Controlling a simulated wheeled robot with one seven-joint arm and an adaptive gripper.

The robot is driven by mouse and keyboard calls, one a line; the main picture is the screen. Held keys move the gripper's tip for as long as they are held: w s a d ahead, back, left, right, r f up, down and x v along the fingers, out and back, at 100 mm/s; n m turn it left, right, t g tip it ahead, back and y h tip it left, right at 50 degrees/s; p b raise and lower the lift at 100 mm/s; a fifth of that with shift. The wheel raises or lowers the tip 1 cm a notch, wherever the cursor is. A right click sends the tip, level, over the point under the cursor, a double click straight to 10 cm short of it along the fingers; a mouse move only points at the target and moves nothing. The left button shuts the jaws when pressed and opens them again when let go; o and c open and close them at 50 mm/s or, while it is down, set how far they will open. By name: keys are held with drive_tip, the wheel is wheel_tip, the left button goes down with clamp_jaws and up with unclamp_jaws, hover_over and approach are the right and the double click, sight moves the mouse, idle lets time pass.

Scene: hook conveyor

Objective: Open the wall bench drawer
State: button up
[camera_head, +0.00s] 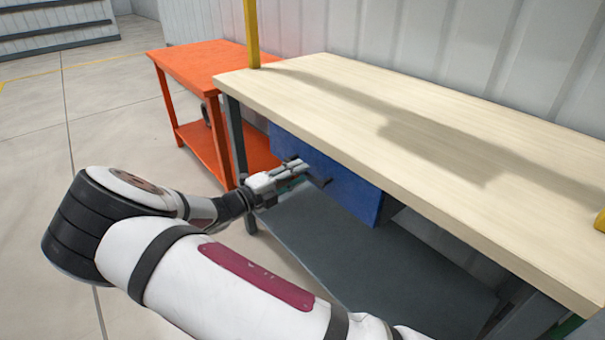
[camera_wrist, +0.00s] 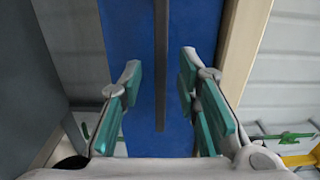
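The wall bench (camera_head: 400,130) has a pale wood top and grey legs. Its blue drawer (camera_head: 350,193) hangs under the top and looks closed. The drawer front also fills the middle of the wrist view (camera_wrist: 145,40). A dark bar handle (camera_wrist: 161,105) runs along this front; in the head view only dark ends (camera_head: 322,182) show beside my gripper. My gripper (camera_head: 303,167) is at the drawer front. In the wrist view my gripper (camera_wrist: 160,75) is open, with the handle between its fingers and a gap on both sides. Contact with the front cannot be told.
A dark lower shelf (camera_head: 365,255) lies under the drawer. An orange table (camera_head: 200,65) stands to the left of the bench. A yellow post (camera_head: 252,35) rises at the bench's back-left corner. The floor at the left is clear.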

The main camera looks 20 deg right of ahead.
drive_tip(key=shift+x, duration=1.15)
clamp_jaws()
